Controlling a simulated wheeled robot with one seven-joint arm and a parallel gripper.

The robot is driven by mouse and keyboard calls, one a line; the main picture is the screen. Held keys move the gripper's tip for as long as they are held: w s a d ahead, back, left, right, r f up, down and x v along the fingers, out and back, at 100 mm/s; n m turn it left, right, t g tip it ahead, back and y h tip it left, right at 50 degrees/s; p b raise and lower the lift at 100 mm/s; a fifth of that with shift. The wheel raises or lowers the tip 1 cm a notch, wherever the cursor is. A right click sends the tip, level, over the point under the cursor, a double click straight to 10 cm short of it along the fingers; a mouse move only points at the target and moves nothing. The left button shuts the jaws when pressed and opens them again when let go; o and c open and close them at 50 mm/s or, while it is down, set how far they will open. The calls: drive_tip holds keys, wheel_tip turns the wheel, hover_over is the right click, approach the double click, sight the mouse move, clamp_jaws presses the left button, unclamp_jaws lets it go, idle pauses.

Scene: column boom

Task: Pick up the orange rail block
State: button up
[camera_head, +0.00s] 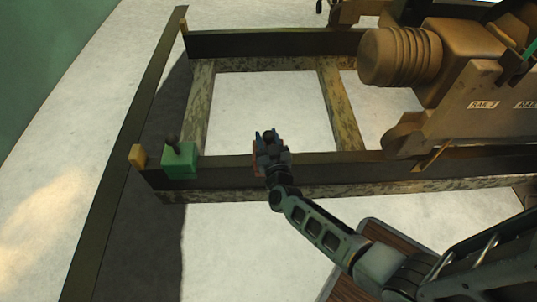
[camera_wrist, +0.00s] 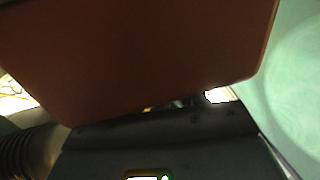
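The orange rail block shows in the head view as a thin orange strip (camera_head: 256,162) beside and behind my gripper, at the near dark rail (camera_head: 325,165). My gripper (camera_head: 267,136), with blue-tinted fingertips, is right at the block and hides most of it. In the wrist view a large red-brown face, which looks like the block (camera_wrist: 140,60), fills the upper part very close to the camera. The fingers do not show clearly there, so I cannot tell whether they are closed on it. Whether the block touches the rail is also hidden.
A green block with a dark knob (camera_head: 180,161) sits on the near rail to the left. A yellow end piece (camera_head: 138,157) marks the rail's left end. A large brown machine (camera_head: 450,85) stands on the rails at right. Pale floor between the rails is clear.

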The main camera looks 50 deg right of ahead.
clamp_jaws()
idle(1.1)
drive_tip(key=shift+r, duration=0.1)
